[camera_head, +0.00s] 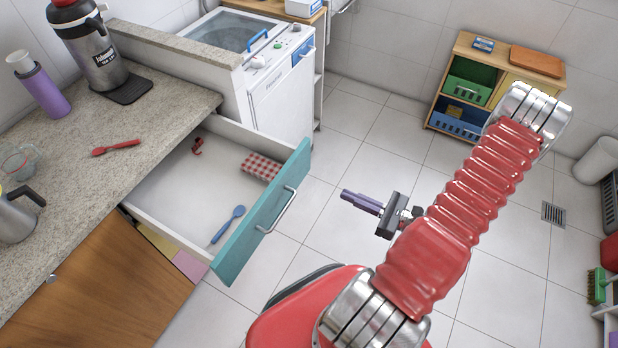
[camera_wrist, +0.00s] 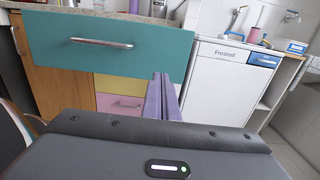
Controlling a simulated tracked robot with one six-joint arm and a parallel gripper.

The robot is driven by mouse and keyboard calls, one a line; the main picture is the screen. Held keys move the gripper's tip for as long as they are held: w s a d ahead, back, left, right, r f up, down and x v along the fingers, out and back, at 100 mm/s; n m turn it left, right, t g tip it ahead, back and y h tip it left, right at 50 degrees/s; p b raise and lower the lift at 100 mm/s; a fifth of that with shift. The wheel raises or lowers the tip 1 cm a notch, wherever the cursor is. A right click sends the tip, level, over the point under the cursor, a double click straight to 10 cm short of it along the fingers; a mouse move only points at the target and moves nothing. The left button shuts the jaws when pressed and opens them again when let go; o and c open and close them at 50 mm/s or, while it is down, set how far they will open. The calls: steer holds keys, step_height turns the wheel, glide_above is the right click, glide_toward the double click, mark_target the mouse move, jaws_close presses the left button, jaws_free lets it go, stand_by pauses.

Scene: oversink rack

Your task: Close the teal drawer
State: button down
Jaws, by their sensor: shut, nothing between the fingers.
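The teal drawer (camera_head: 262,217) is pulled well out from under the counter in the head view. Its silver bar handle (camera_head: 277,209) is on the front. Inside lie a blue spoon (camera_head: 228,225), a red-checked cloth (camera_head: 261,167) and a small red item (camera_head: 197,146). My gripper (camera_head: 345,195) is shut and empty, to the right of the drawer front and apart from it, with its fingers toward it. In the wrist view the teal front (camera_wrist: 110,45) fills the upper left, and my purple fingers (camera_wrist: 163,76) show in front of its right part.
A stone counter (camera_head: 110,190) holds a flask, a purple bottle, a red spoon and a kettle. A white dishwasher (camera_head: 283,95) stands beyond the drawer. A yellow and a pink drawer front (camera_wrist: 122,104) are below. Open tiled floor lies right of the drawer.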

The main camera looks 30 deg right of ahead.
mark_target(299, 173)
steer(key=shift+x, duration=6.85)
steer(key=shift+a, duration=0.1)
steer(key=shift+w, duration=0.15)
